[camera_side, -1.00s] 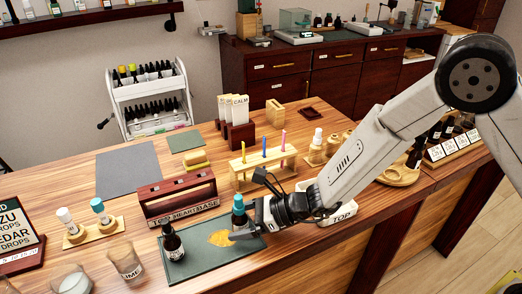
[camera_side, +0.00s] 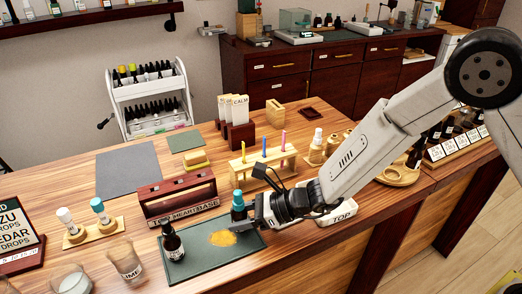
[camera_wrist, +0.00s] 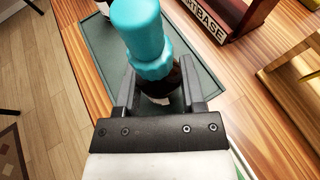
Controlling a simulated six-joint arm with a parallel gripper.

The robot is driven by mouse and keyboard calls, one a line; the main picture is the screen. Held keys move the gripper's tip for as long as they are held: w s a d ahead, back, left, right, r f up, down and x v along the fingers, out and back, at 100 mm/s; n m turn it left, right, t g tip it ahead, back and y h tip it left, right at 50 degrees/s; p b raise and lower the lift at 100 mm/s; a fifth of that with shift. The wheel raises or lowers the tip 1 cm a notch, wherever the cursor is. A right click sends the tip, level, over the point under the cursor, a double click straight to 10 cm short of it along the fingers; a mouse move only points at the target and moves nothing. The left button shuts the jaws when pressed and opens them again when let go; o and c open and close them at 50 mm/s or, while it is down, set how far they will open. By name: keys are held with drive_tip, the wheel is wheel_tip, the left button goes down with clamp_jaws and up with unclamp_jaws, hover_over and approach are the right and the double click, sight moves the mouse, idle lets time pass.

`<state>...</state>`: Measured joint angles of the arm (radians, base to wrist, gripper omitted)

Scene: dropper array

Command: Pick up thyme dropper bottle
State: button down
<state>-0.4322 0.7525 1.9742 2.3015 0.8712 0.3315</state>
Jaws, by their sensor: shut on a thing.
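A dark dropper bottle with a teal cap (camera_side: 238,206) stands upright at the back right part of the dark green mat (camera_side: 200,263). In the wrist view its teal cap (camera_wrist: 145,35) fills the upper middle, and its label cannot be read. My gripper (camera_side: 245,212) is at the bottle from the right, and in the wrist view the two fingers (camera_wrist: 158,92) are shut on the bottle's body. I cannot tell whether the bottle touches the mat. A second dark bottle (camera_side: 172,243) with a dark cap stands on the left of the mat.
An orange powder patch (camera_side: 222,239) lies on the mat in front of my gripper. A wooden rack lettered HEARTBASE (camera_side: 178,200) stands close behind. A glass beaker (camera_side: 127,262) is to the left. A peg stand (camera_side: 262,165) is behind.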

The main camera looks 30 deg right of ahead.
drive_tip(key=s+d+r, duration=0.7)
drive_tip(key=s+r, duration=0.4)
drive_tip(key=s, duration=0.1)
drive_tip(key=shift+r, duration=0.4)
drive_tip(key=shift+s, duration=0.1)
idle(0.5)
